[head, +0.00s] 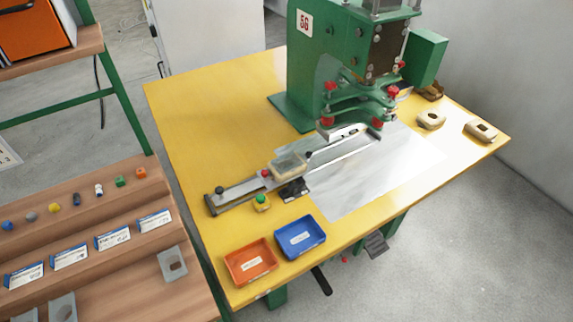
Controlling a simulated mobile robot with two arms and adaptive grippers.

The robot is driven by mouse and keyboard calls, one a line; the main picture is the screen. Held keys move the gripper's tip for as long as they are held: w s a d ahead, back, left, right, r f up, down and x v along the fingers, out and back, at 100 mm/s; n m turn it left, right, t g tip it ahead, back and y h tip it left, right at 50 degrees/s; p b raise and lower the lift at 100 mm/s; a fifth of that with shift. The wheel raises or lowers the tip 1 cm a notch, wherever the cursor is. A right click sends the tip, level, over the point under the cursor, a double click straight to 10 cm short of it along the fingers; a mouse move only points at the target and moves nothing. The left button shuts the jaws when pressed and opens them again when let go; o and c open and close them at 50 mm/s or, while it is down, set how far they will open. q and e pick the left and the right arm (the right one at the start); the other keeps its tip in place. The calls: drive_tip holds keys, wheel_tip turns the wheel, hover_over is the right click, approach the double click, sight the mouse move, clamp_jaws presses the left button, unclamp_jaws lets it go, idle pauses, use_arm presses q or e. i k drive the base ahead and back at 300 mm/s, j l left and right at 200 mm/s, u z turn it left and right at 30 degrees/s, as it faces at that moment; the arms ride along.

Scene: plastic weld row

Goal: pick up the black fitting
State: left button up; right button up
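A row of small coloured fittings stands on the upper step of the wooden rack (100,268) at the left. Neither of my grippers is in view, and nothing touches the row.
The yellow table (190,110) bears a green welding press (330,75), a slide rail, an orange tray (250,262) and a blue tray (300,237). Labelled cards (112,239) line the rack below the fittings. A gap separates rack and table.

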sight(76, 199)
drive_tip(key=j+u, duration=0.2)
drive_tip(key=u, duration=1.3)
